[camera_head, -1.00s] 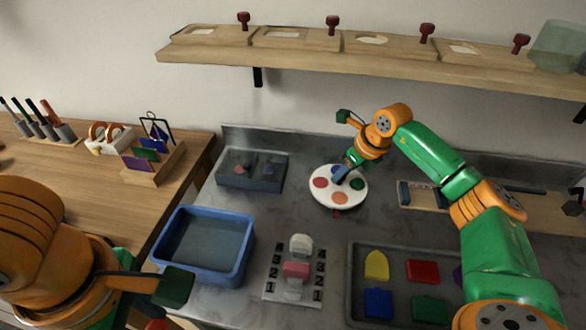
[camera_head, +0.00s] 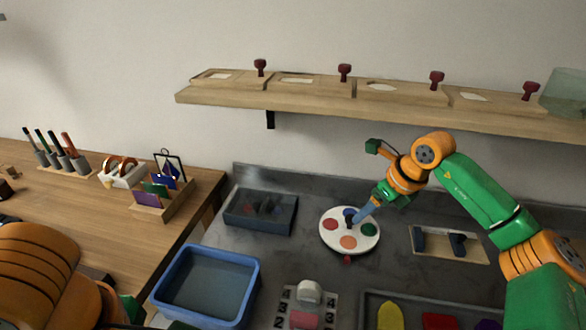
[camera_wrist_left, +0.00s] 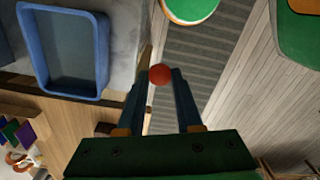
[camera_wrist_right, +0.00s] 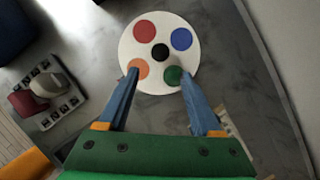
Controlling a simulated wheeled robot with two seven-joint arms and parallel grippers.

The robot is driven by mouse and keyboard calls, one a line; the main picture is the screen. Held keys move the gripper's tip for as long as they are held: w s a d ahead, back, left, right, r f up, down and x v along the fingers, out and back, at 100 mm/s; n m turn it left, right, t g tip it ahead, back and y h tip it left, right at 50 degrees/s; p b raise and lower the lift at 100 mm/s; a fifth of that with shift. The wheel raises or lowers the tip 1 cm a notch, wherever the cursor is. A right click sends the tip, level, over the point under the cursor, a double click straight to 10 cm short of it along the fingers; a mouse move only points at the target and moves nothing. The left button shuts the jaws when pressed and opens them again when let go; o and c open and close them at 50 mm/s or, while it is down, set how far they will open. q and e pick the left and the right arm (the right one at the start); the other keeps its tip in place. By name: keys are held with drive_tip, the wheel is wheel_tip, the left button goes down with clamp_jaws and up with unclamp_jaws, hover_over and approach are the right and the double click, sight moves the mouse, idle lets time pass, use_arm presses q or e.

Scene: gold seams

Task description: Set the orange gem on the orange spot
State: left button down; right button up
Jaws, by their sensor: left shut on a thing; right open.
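A small red-orange ball (camera_wrist_left: 160,75), apparently the orange gem, is held between the fingertips of my left gripper (camera_wrist_left: 160,80), which is shut on it. Its facets cannot be made out. The left arm shows at the lower left of the head view, with its fingertips out of sight. The white round disc (camera_head: 327,239) carries the orange spot (camera_head: 348,242) on its near side, bare in the right wrist view (camera_wrist_right: 139,69). Red, blue and green spots and a black centre share the disc. My right gripper (camera_wrist_right: 159,73) is open and empty at the disc, between the orange and green spots.
A blue basin (camera_head: 176,311) stands at the counter's left front, and a dark tray (camera_head: 232,213) behind it. A block on a numbered plate (camera_head: 309,291) and a tray of coloured shapes (camera_head: 368,306) lie in front. A wooden shelf (camera_head: 320,101) hangs above.

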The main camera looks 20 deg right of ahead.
drive_tip(key=s+d+b, duration=0.2)
drive_tip(key=s+b, duration=0.3)
drive_tip(key=s, duration=0.5)
drive_tip(key=shift+d+b, duration=0.35)
drive_tip(key=shift+d, duration=0.05)
drive_tip(key=shift+f, duration=0.1)
